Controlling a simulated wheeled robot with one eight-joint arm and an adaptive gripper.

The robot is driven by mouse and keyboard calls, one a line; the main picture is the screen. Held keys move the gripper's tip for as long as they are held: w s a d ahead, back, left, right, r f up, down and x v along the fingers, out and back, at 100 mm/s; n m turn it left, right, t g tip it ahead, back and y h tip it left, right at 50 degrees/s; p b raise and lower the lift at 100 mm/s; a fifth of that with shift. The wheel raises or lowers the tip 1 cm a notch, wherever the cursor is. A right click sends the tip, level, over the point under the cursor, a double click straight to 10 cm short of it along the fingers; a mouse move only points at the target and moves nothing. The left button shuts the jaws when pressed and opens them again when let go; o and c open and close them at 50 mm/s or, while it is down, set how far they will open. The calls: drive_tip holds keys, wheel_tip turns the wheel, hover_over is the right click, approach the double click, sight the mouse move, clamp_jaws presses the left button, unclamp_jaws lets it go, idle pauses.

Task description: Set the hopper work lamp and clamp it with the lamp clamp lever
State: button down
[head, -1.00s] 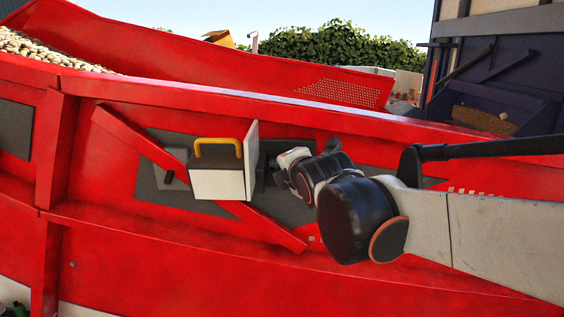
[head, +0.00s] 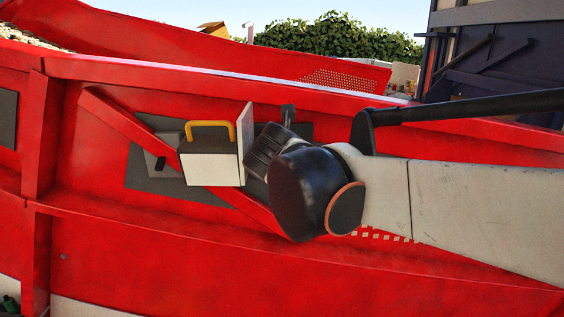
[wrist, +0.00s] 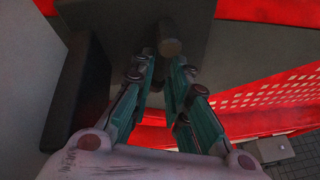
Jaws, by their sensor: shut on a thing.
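The work lamp (head: 211,165) is a white-fronted box with a dark top and a yellow handle (head: 209,126). It sits on a dark grey plate (head: 150,185) on the red hopper side, with a pale upright panel on its right. My gripper (wrist: 166,62) has teal fingers, close together around a dark, round-ended bar (wrist: 171,46), which looks like the lamp clamp lever. In the head view my dark wrist hides the fingers and most of the area right of the lamp. A short dark piece (head: 288,114) shows above my wrist; I cannot tell whether it is the lever.
A red sloping beam (head: 115,122) runs behind the lamp. Red hopper walls (head: 300,265) surround the work area, and a perforated red panel (wrist: 275,95) lies right of my gripper. A dark block (wrist: 78,90) stands close on the left in the wrist view.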

drive_tip(key=shift+d+f+n, duration=0.1)
drive_tip(key=shift+d+n, duration=0.05)
drive_tip(key=shift+n, duration=0.25)
drive_tip(key=shift+h, duration=0.3)
drive_tip(key=c, duration=1.5)
unclamp_jaws()
drive_tip(key=shift+c, duration=0.2)
drive_tip(key=v, duration=1.2)
